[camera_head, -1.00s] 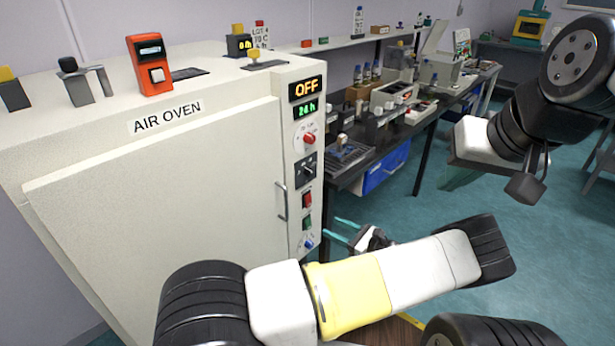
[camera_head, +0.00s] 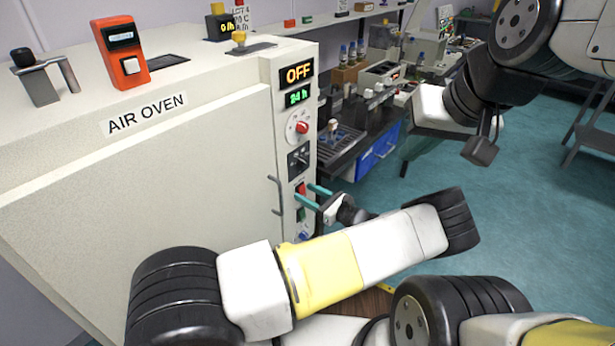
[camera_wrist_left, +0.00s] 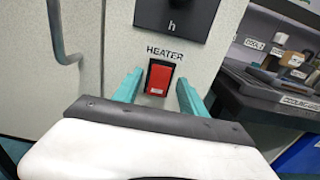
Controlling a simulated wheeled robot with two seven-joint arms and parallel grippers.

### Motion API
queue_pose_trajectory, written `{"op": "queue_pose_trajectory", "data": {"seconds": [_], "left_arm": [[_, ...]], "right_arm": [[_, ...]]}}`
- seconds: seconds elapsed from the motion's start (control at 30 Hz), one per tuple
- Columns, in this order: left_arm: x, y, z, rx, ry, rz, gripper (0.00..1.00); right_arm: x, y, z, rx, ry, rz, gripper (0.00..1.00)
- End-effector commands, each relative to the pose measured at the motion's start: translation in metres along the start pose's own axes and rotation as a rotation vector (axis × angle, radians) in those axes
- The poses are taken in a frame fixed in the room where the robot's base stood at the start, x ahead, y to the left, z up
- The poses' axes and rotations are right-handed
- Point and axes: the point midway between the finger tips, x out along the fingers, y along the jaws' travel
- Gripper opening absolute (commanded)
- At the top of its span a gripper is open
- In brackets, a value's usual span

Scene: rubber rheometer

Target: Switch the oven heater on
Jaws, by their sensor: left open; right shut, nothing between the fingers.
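The air oven (camera_head: 150,185) stands at the left with its door shut. Its upper display (camera_head: 297,73) reads OFF and the one below reads 24 h. The red heater switch (camera_head: 301,189) is on the right-hand control panel; it also shows in the left wrist view, a red rocker (camera_wrist_left: 158,78) under the label HEATER. My left gripper (camera_head: 313,194) is open, its teal fingers pointing at the panel. In the left wrist view the fingers (camera_wrist_left: 158,90) stand on either side of the switch, with nothing between them; contact is unclear. My right gripper (camera_head: 425,150) is at the upper right, its fingers mostly hidden.
The door handle (camera_head: 277,195) stands out just left of the panel. A green switch (camera_head: 301,214) and a blue knob (camera_head: 304,236) sit below the heater switch. A dark bench (camera_head: 350,150) with lab items runs behind, right of the oven. Open teal floor lies at the right.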

Motion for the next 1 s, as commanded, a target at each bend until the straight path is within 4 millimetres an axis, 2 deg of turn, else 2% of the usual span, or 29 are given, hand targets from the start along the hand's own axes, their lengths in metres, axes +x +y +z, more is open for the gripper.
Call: {"op": "queue_pose_trajectory", "data": {"seconds": [0.07, 0.3, 0.33, 0.53, 0.8, 1.0], "left_arm": [[0.0, -0.0001, 0.0, 0.0, 0.0, 0.0, 0.49], [0.0, -0.0001, 0.0001, 0.0, 0.0, 0.0, 0.04], [0.0, -0.0001, 0.0001, 0.0, 0.0, 0.0, 0.0], [0.0003, -0.0003, -0.0018, 0.001, -0.026, 0.0, 0.0], [0.0008, -0.0001, -0.0082, 0.002, -0.231, 0.0, 0.0], [-0.0001, -0.0004, -0.0085, 0.001, -0.295, -0.001, 0.0]], "right_arm": [[-0.0001, 0.0, 0.0, 0.0, 0.0, 0.0, 0.0], [-0.0001, 0.0, 0.0, 0.0, 0.0, 0.0, 0.0], [-0.0001, 0.0, 0.0, 0.0, 0.0, 0.0, 0.0], [-0.0001, 0.0, 0.0, 0.0, 0.0, 0.0, 0.0], [-0.0001, 0.0, 0.0, 0.0, 0.0, 0.0, 0.0], [-0.0001, 0.0, 0.0, 0.0, 0.0, 0.0, 0.0]]}}
